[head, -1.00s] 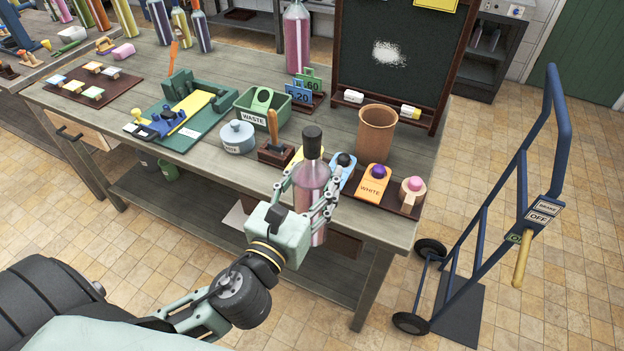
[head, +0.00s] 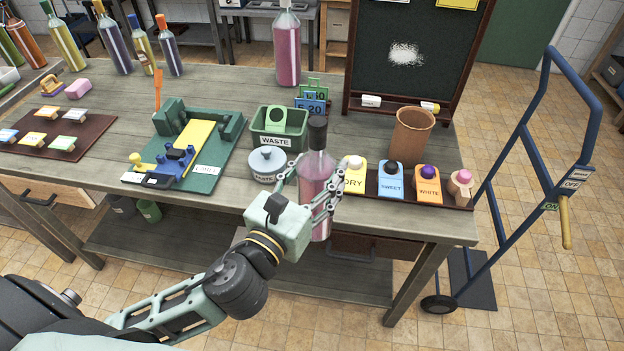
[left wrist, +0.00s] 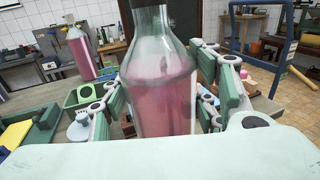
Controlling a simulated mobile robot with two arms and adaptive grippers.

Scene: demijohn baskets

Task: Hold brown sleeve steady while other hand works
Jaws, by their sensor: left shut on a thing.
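A clear bottle of pink liquid (head: 314,172) with a dark sleeve-like top (head: 317,133) is upright in my left gripper (head: 303,200), over the bench's front edge in the head view. The fingers are shut around its body. In the left wrist view the bottle (left wrist: 162,90) stands between the two finger pads; its top is cut off by the frame edge. Whether the dark top is the task's brown sleeve I cannot tell. A brown tapered cup (head: 410,136) stands apart on the bench. My right gripper is not in view.
Just right of the bottle is a row of tags, DRY (head: 354,178), SWEET (head: 391,180) and WHITE (head: 428,186). A lidded pot (head: 267,164) and green WASTE bin (head: 279,124) stand left of it. A blue hand truck (head: 522,180) stands right of the bench.

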